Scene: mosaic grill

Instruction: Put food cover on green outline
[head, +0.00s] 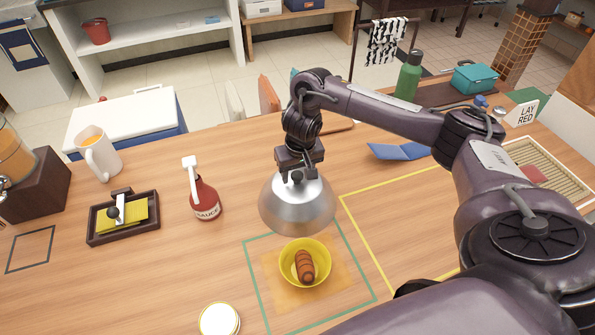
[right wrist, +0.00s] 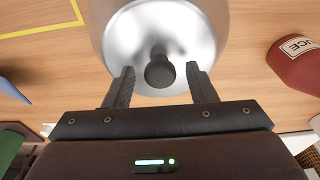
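The food cover (head: 297,208) is a silver metal dome with a dark knob. In the head view it overlaps the far edge of the green outline (head: 358,262). I cannot tell whether its rim touches the table. My right gripper (head: 298,172) is right above the dome. In the right wrist view, the open fingers of the gripper (right wrist: 162,78) stand on either side of the knob (right wrist: 160,72), with gaps showing, and the dome (right wrist: 205,45) lies beyond. A yellow bowl (head: 286,275) with a brown sausage (head: 305,266) sits inside the green outline. My left gripper is out of view.
A red sauce bottle (head: 205,200) stands left of the cover. A tray with a yellow sponge-like block (head: 133,215) and a white mug (head: 100,158) are farther left. A round lidded jar (head: 219,320) is near the front. The yellow outline (head: 368,237) encloses bare table.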

